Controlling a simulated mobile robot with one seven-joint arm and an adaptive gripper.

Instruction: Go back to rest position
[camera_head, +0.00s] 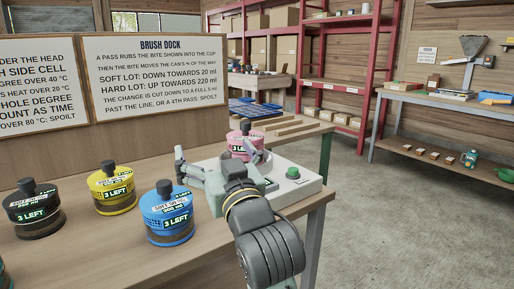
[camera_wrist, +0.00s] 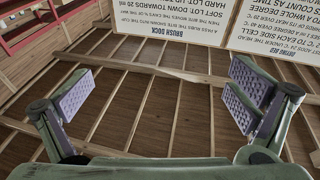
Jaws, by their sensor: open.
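My gripper (camera_head: 218,160) is over the grey brush dock machine (camera_head: 305,183) near the right end of the wooden bench (camera_head: 150,258). Its fingers are spread wide, and in the wrist view the gripper (camera_wrist: 160,95) has nothing between its two pads. A pink can (camera_head: 236,145) with a black knob shows behind the gripper at the dock; its lower part is hidden by my fingers and arm. I cannot tell whether a finger touches it. The wrist view looks at the plank wall and upside-down signs.
A blue can (camera_head: 168,215), a yellow can (camera_head: 112,190) and a black can (camera_head: 35,210) stand on the bench at left. A brush dock sign (camera_head: 150,85) stands behind. A green button (camera_head: 293,172) is on the dock. Open floor (camera_head: 400,230) lies at right.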

